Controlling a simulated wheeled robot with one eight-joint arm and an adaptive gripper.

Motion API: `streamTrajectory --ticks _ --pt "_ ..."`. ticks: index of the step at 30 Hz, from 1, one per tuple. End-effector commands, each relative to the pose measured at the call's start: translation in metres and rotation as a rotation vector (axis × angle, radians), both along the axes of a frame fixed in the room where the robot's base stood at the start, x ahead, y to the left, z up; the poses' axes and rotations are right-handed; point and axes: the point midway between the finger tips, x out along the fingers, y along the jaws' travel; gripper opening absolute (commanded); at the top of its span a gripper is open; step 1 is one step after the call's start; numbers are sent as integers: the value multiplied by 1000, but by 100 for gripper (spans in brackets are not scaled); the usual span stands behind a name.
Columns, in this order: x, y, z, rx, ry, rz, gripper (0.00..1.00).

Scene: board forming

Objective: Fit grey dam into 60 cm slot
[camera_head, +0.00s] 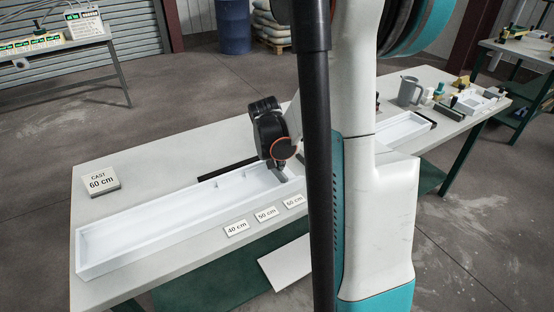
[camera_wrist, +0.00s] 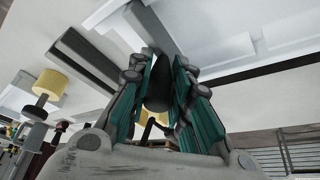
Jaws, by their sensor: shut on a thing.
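A long white trough mould (camera_head: 150,232) lies along the table, with small slot ribs on its inner walls near its right part. My gripper (camera_head: 281,163) is over the trough's right end, near the 60 cm label (camera_head: 293,201). It is shut on a grey dam (camera_head: 281,174), which shows below the fingers, low at the trough. In the wrist view the teal fingers (camera_wrist: 160,70) close around the dam (camera_wrist: 154,27), which extends past the tips over the white trough. Whether the dam sits in the slot cannot be told; the gripper and arm hide part of it.
Labels for 40 cm (camera_head: 236,228) and 50 cm (camera_head: 266,213) stand along the front edge. A "CAST 60 cm" sign (camera_head: 101,181) is behind the trough at left. A dark bar (camera_wrist: 84,60) lies beside the trough. A grey jug (camera_head: 410,91) and small items stand at the far right.

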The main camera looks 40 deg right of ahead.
Motion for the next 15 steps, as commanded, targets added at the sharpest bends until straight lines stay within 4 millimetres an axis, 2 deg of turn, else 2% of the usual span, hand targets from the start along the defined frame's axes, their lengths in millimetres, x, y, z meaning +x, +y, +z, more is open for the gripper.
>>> streamTrajectory --ticks 9,10,12,13,15 --pt "0 0 -8 0 0 0 0" --pt "0 0 -8 0 0 0 21" --pt "0 0 -7 0 0 0 37" --pt "0 0 -7 0 0 0 43" --pt "0 0 -7 0 0 0 43"
